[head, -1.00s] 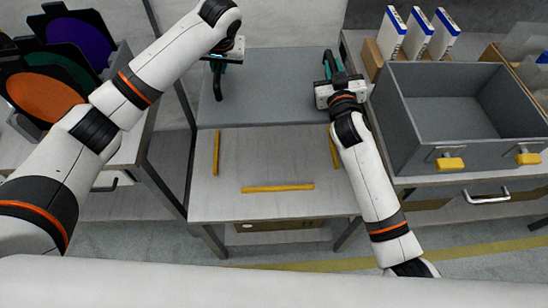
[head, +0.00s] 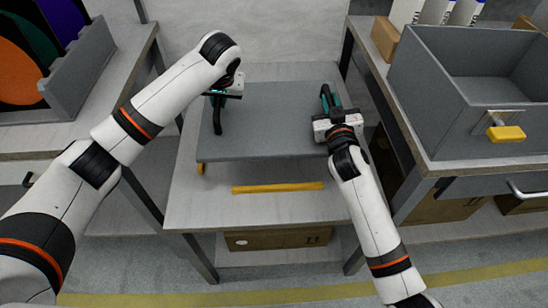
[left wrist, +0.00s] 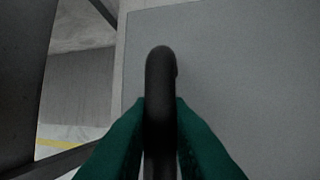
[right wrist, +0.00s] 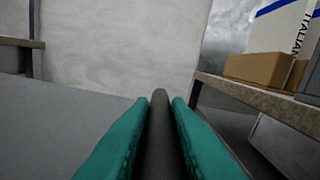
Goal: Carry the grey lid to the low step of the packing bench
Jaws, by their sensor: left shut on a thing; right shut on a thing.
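The grey lid (head: 270,120) is a flat panel, roughly level, over the back part of the light-topped low step (head: 260,211). My left gripper (head: 217,98) is shut on the black handle at the lid's left side; that handle fills the middle of the left wrist view (left wrist: 160,90). My right gripper (head: 327,102) is shut on the handle at the lid's right side, also seen in the right wrist view (right wrist: 159,125). A yellow strip (head: 280,188) lies across the step in front of the lid. I cannot tell whether the lid touches the step.
A grey open bin (head: 430,100) with a yellow-handled latch stands on the higher bench at right. A left bench (head: 130,75) carries a grey rack of coloured discs. A cardboard box (head: 275,238) sits under the step. A pale wall stands behind.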

